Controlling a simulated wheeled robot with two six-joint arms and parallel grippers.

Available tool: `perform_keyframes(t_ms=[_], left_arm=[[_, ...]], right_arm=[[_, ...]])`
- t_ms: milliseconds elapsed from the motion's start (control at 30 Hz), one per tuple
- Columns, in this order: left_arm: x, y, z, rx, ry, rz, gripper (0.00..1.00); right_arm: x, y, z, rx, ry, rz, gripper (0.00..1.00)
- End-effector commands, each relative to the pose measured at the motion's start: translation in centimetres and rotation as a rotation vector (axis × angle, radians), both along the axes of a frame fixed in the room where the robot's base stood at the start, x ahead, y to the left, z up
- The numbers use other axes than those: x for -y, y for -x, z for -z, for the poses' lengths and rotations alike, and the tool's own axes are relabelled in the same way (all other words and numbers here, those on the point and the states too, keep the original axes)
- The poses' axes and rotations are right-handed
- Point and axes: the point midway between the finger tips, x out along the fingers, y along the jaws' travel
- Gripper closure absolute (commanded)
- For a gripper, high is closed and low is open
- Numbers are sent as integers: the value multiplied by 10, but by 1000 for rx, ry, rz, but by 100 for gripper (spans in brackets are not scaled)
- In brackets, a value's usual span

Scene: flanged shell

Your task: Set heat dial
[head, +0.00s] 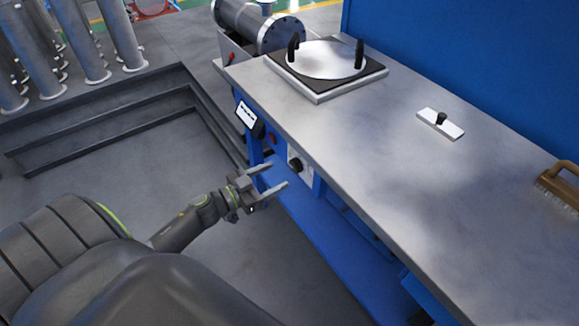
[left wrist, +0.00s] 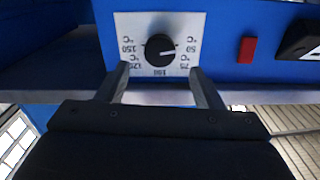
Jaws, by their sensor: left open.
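The heat dial is a black round knob (head: 296,165) on a white plate on the blue bench front. In the left wrist view the knob (left wrist: 160,48) sits on its white scale plate (left wrist: 128,30), whose °C numbers appear upside down, from 150 at left to 50 at right. The knob's white mark points right, on the 50 and 75 side. My left gripper (head: 278,175) is open in front of the dial. In the left wrist view its fingers (left wrist: 160,72) are spread below the knob, one on each side, apparently not touching it. My right gripper is out of view.
A red switch (left wrist: 247,49) and a display (head: 246,115) are on the bench front beside the dial. On the bench top (head: 330,125) are a round plate with two black handles (head: 325,60), a small white block with a black knob (head: 440,124) and a brush (head: 562,186).

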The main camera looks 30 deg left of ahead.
Motion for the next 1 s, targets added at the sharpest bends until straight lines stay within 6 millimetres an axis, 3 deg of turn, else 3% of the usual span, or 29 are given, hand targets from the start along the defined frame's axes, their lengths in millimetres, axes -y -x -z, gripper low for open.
perform_keyframes(t_ms=[100,300,733,1000], left_arm=[[10,-23,-2,2,3,-1,40],[19,-47,0,0,2,-1,40],[23,-55,0,0,1,0,40],[23,-54,0,0,0,0,75]], right_arm=[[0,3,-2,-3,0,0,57],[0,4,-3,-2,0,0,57],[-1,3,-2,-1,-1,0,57],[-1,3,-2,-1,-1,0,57]])
